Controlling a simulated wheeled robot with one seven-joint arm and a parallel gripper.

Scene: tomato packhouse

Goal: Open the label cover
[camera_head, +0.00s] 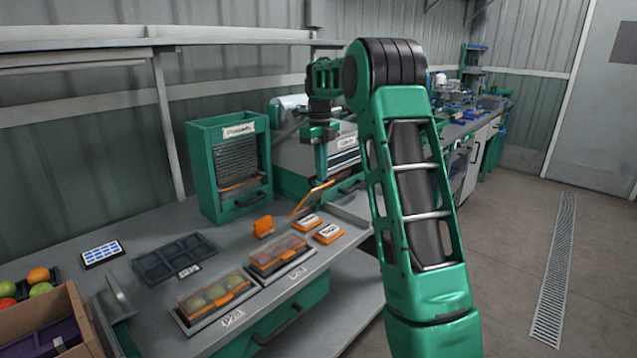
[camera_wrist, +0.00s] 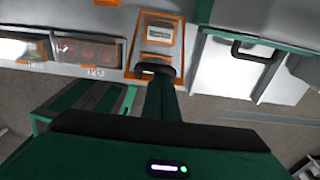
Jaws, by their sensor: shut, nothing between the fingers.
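The label cover (camera_head: 313,197) is an orange-framed flap. In the head view it stands tilted up over small orange label holders with white labels (camera_head: 306,223). My gripper (camera_head: 321,178) points down, shut and empty, with its tip at the upper part of the flap; I cannot tell if they touch. In the wrist view the orange frame (camera_wrist: 134,48) surrounds a white label (camera_wrist: 159,34), and my gripper's dark fingertips (camera_wrist: 157,70) lie over its near end, hiding part of it.
A second orange label holder (camera_head: 328,233) lies at the bench front edge. Two clear-lidded trays (camera_head: 282,257) (camera_head: 213,296) and an orange block (camera_head: 263,227) stand to the left. A green slatted cabinet (camera_head: 230,165) stands behind.

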